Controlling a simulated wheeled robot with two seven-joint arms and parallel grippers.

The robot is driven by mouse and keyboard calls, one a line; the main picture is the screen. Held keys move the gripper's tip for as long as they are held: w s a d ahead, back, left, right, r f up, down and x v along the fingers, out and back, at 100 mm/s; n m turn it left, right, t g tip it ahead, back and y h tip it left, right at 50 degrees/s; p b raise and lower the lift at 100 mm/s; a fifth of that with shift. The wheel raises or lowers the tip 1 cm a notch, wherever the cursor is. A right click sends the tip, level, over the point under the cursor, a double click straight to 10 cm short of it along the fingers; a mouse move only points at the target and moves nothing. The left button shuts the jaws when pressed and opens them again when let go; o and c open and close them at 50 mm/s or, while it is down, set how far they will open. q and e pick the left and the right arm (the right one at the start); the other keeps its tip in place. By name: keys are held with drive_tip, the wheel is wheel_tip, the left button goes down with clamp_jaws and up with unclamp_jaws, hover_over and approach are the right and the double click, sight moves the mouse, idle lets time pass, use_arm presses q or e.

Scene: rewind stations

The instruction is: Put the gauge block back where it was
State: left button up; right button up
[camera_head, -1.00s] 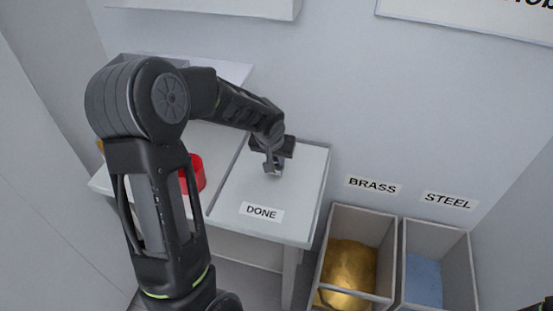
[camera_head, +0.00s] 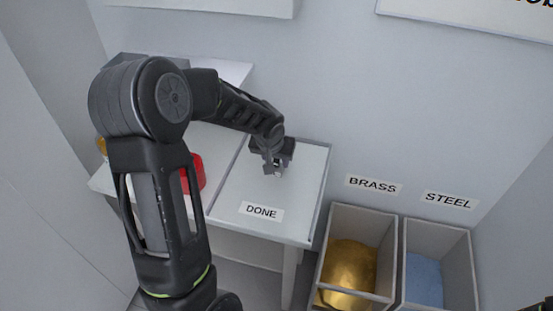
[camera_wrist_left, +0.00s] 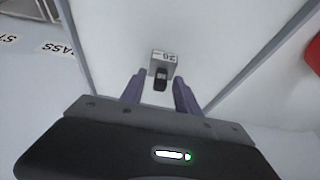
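The gauge block is a small grey block (camera_wrist_left: 163,63) marked "20", with a dark part on its near side. It stands on the white DONE table (camera_head: 236,192), just ahead of my left fingertips and about in line with the gap between them. My left gripper (camera_wrist_left: 160,88) is open, with a finger to each side and clear space beside the block. In the head view my left gripper (camera_head: 277,168) is low over the back half of the DONE table, hiding most of the block.
A red container (camera_head: 194,174) stands on the surface to the left, partly behind my left arm. A BRASS bin (camera_head: 392,262) and a STEEL bin (camera_head: 470,275) stand to the right of the table. The front of the DONE table is clear except for its label (camera_head: 262,211).

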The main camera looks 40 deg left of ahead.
use_arm(q)
drive_tip(key=shift+r, duration=0.3)
drive_tip(key=v, duration=1.1)
drive_tip(key=shift+s+r, duration=0.2)
drive_tip(key=shift+r, duration=0.1)
drive_tip(key=shift+o, duration=0.4)
drive_tip(key=shift+d, duration=0.15)
